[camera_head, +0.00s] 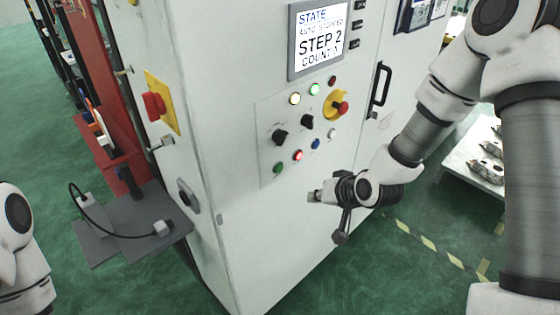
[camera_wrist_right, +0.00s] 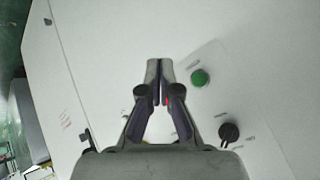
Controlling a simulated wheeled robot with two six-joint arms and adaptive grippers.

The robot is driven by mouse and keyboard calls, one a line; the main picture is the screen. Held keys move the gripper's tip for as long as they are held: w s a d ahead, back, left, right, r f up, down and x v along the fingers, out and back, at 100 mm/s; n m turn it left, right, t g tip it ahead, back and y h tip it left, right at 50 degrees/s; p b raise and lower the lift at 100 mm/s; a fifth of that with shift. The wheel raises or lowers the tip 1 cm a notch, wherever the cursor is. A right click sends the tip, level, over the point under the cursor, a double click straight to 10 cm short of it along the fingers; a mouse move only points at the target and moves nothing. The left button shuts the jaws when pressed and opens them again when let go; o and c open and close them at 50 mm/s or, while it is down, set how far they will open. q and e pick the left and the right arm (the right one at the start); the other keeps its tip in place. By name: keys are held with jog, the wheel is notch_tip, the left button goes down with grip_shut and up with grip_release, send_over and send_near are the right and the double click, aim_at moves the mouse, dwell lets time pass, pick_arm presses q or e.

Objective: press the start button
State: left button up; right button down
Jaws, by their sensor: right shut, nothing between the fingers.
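The control panel on the white cabinet carries a green button (camera_head: 279,168) at its lower left, which looks like the start button; its label is too small to read. A lit red button (camera_head: 297,155) sits to its right. My right gripper (camera_head: 313,196) is shut and empty, below and right of the green button in the head view. In the right wrist view the fingertips (camera_wrist_right: 157,62) are together, with the green button (camera_wrist_right: 200,78) to their right and not covered. Whether the tips touch the panel I cannot tell. My left gripper is out of view.
Beside the button are a blue button (camera_head: 315,144), black knobs (camera_head: 280,137) and a red emergency stop on yellow (camera_head: 341,108). The screen (camera_head: 319,38) reads "STEP 2", auto stopped. Another red stop (camera_head: 153,106) is on the cabinet's side. A table with castings (camera_head: 487,168) stands right.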

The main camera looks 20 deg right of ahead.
aim_at(278, 168)
jog(key=shift+w+r, duration=0.2)
jog(key=shift+r, duration=0.15)
jog(key=w+a, duration=0.3)
jog(key=w, duration=0.5)
jog(key=shift+a, duration=0.2)
jog(key=shift+w, duration=0.15)
dwell(1.2)
